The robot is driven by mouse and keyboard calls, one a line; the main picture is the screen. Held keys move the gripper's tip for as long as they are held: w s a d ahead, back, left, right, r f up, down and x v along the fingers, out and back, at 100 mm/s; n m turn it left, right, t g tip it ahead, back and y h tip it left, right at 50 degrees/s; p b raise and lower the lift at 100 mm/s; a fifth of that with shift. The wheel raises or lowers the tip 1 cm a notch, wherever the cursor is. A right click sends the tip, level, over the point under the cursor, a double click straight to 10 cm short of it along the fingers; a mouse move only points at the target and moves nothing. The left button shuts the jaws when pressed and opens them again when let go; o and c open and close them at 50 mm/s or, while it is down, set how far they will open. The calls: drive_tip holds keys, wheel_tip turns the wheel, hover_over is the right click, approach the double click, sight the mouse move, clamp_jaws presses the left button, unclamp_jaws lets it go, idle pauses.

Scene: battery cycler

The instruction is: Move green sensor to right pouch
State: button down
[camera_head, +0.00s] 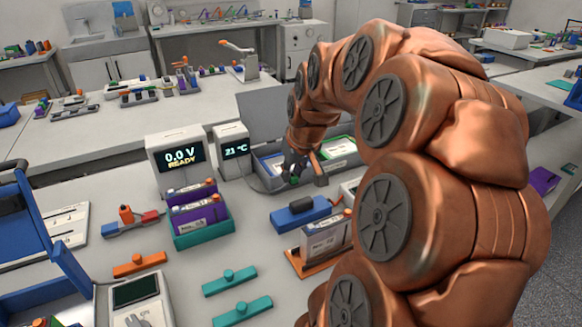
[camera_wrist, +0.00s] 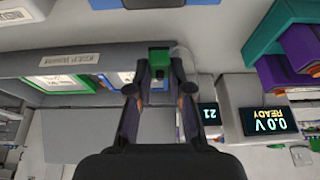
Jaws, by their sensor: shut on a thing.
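My gripper (camera_head: 295,172) is shut on the green sensor (camera_head: 294,181), a small block with a green end. The sensor also shows between the fingertips in the wrist view (camera_wrist: 158,60). The gripper is over the grey open case, in front of the blue-framed left pouch (camera_head: 272,163), which it partly covers in the head view. The green-framed right pouch (camera_head: 340,147) lies to the gripper's right in the head view. In the wrist view the green-framed pouch (camera_wrist: 68,84) is left of the gripper. Whether the sensor touches anything is unclear.
The case's front wall (camera_head: 300,190) runs just below the gripper. Left of it stand the 21 °C display (camera_head: 232,150) and the 0.0 V display (camera_head: 176,158). My arm hides the right side.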

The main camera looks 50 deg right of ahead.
drive_tip(key=shift+s+a, duration=0.2)
drive_tip(key=shift+s, duration=0.05)
idle(0.3)
drive_tip(key=shift+w+d+r+p, duration=0.4)
drive_tip(key=shift+w+d, duration=0.6)
drive_tip(key=shift+d, duration=3.65)
drive_tip(key=shift+w+d+r+p, duration=0.2)
drive_tip(key=shift+w+d+p, duration=0.65)
drive_tip(key=shift+d, duration=3.8)
drive_tip(key=shift+w+d+r+p, duration=0.3)
drive_tip(key=shift+w+d, duration=0.9)
drive_tip(key=shift+d, duration=3.45)
drive_tip(key=shift+f+b, duration=0.65)
drive_tip(key=shift+f, duration=2.1)
drive_tip(key=shift+b, duration=0.45)
